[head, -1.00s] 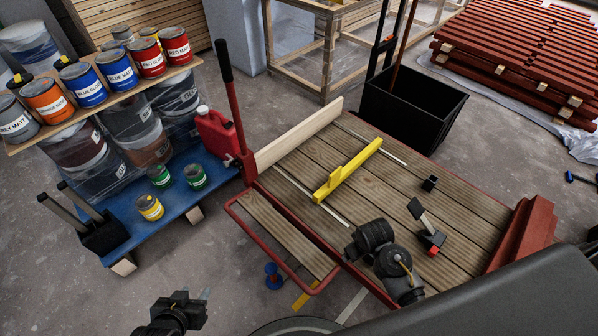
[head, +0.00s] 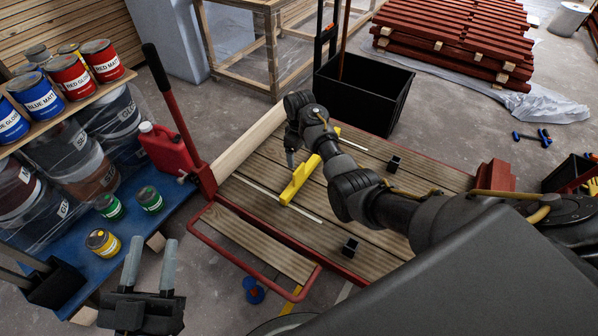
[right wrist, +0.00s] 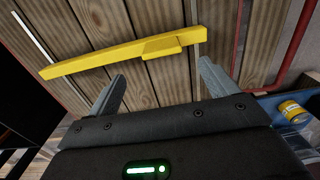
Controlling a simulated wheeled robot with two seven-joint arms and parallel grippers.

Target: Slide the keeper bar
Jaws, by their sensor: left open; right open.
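The yellow keeper bar (head: 289,192) lies on the planked deck (head: 262,208) across pale strips, with a raised yellow block on it. In the right wrist view the bar (right wrist: 95,58) runs across the planks just beyond the fingertips, and its block (right wrist: 160,47) faces the gap between them. My right gripper (head: 291,158) is open and empty above the bar, apart from it as far as I can tell. Its fingers show spread in the right wrist view (right wrist: 162,70). My left gripper (head: 151,246) is open and empty, away from the deck at lower left.
A red lever (head: 172,105) rises at the deck's left corner, with a red frame (head: 240,265) along the front. Small black brackets (head: 350,246) stand on the deck. A blue cart (head: 125,240) with paint cans is at left. A black bin (head: 365,90) stands behind.

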